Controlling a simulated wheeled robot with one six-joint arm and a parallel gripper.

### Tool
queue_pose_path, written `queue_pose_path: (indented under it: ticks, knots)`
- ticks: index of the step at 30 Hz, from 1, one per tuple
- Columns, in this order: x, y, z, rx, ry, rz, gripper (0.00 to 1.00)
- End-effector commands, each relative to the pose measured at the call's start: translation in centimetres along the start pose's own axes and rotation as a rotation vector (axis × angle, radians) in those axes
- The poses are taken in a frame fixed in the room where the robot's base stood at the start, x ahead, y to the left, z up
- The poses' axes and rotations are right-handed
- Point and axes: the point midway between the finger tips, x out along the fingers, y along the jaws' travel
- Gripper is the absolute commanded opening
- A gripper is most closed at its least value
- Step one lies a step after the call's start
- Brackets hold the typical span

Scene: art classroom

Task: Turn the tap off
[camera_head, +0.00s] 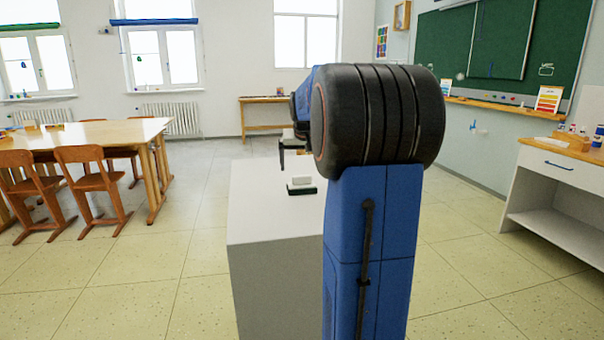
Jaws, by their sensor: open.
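A small tap (474,126) with a blue part sticks out from the pale wall below the chalkboard, right of centre. It is too small to tell how its handle is turned or whether water runs. My gripper (290,158) is the dark shape low behind my arm, left of centre. One finger shows pointing down; the rest is mostly hidden by my arm. The gripper is open, holds nothing that I can see, and is well to the left of the tap, apart from it.
A white cabinet (553,192) with an open shelf stands at the right. A wooden table (90,132) with chairs (92,182) stands at the left. A low wooden bench (262,100) is at the back wall. Tiled floor (455,235) is clear between me and the tap.

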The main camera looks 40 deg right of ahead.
Motion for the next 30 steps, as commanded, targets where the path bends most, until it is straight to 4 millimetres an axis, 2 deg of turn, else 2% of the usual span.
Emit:
queue_pose_path:
  ticks: [3, 7, 17, 20, 23, 26, 30]
  knots:
    - [-2.1, 0.0, 0.0, 0.000, 0.002, 0.000, 0.98]
    - [-3.6, 0.0, 0.0, 0.000, 0.001, 0.000, 0.98]
    - [-4.8, -0.1, 0.0, -0.001, 0.000, -0.001, 0.98]
    - [-5.2, -0.8, 0.8, -0.012, -0.002, -0.007, 0.98]
    - [-6.4, -2.6, 3.1, -0.044, -0.009, -0.026, 0.98]
    - [-8.1, -5.3, 7.1, -0.097, -0.022, -0.056, 0.98]
    - [-10.4, -8.6, 13.8, -0.179, -0.043, -0.102, 0.98]
